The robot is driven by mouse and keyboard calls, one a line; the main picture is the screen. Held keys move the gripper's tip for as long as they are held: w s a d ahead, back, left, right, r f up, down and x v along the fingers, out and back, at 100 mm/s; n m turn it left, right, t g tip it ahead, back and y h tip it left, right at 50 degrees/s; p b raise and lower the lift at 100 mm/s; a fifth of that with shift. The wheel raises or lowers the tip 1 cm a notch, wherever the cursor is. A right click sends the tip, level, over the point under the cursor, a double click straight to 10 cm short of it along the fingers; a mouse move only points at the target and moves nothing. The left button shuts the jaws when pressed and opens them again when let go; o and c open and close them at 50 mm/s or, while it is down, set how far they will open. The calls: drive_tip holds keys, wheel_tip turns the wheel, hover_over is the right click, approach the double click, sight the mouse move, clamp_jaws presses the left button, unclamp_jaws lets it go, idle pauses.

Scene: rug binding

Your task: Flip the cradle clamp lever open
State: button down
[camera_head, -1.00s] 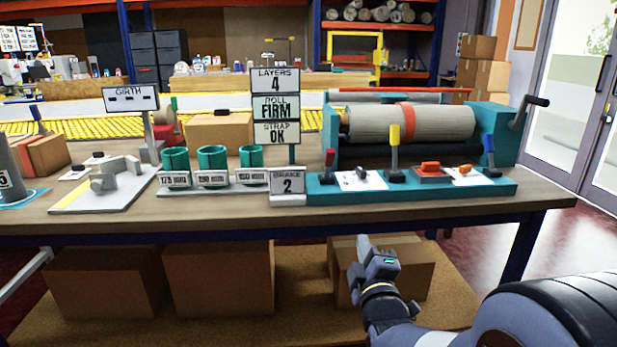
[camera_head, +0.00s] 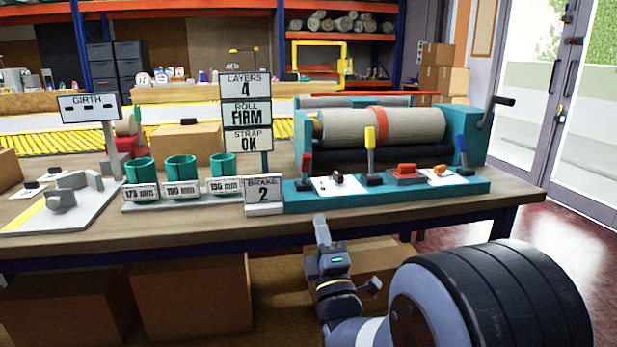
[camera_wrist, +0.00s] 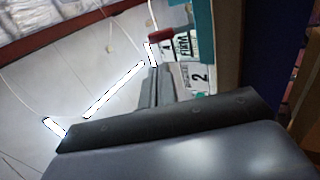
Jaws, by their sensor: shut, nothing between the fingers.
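A teal roller cradle (camera_head: 470,188) stands on the workbench and holds a grey roll (camera_head: 345,126) with a red band. Three upright levers are along its front: a red-topped lever (camera_head: 305,168), a yellow-topped lever (camera_head: 370,152) and a blue-topped lever (camera_head: 462,152). No label in view tells which is the clamp lever. My gripper (camera_head: 320,220) is shut and empty, pointing up in front of the bench edge, below and apart from the levers. In the wrist view, its fingers (camera_wrist: 158,88) show with the red lever top (camera_wrist: 160,35) beyond them.
A brake sign reading 2 (camera_head: 264,192) stands left of the red lever. Green cups (camera_head: 180,168) stand farther left. The bench front edge (camera_head: 420,222) is close to my gripper.

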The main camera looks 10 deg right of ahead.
sight(306, 165)
drive_tip(key=b+x, duration=0.1)
drive_tip(key=x, duration=1.2)
drive_tip(key=shift+w, duration=0.1)
drive_tip(key=shift+r, duration=0.15)
